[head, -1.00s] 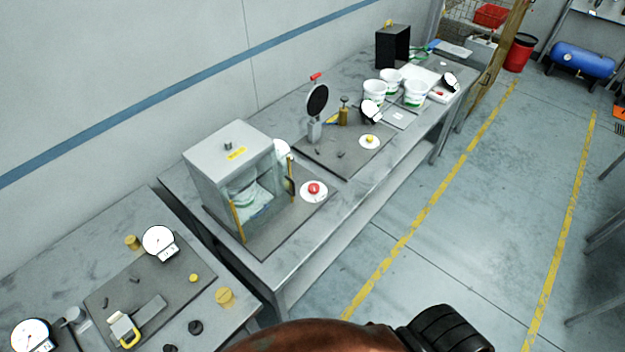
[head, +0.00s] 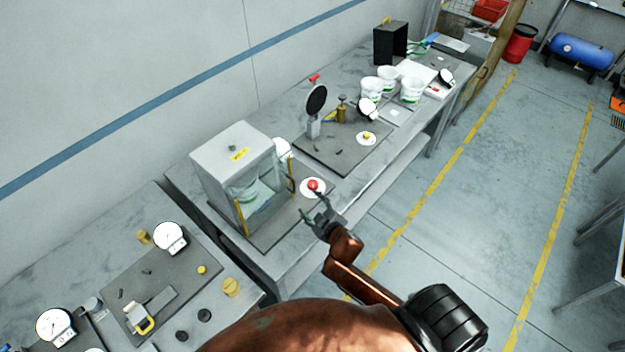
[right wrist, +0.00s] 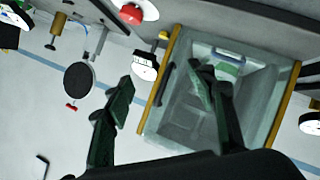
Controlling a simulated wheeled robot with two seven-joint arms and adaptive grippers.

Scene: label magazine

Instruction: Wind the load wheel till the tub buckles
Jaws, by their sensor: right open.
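A grey box with a clear front (head: 262,212) stands on the bench, and a white tub with green marks (right wrist: 228,66) shows inside it. Its shape is hard to judge through the panel. A black disc with a red grip on its rim (head: 316,100) stands on a post behind the box; it looks like a wheel, and it also shows in the right wrist view (right wrist: 79,80). My right gripper (head: 316,202) is open and empty, in front of the box near a red button on a white disc (head: 313,186). Its fingers (right wrist: 160,78) appear apart before the box. My left gripper is out of view.
A white dial (head: 282,148) is partly hidden behind the box. White tubs (head: 388,78), a yellow button (head: 367,137) and a brass piece (head: 342,109) stand further back. A second bench with dials (head: 169,237) is at lower left.

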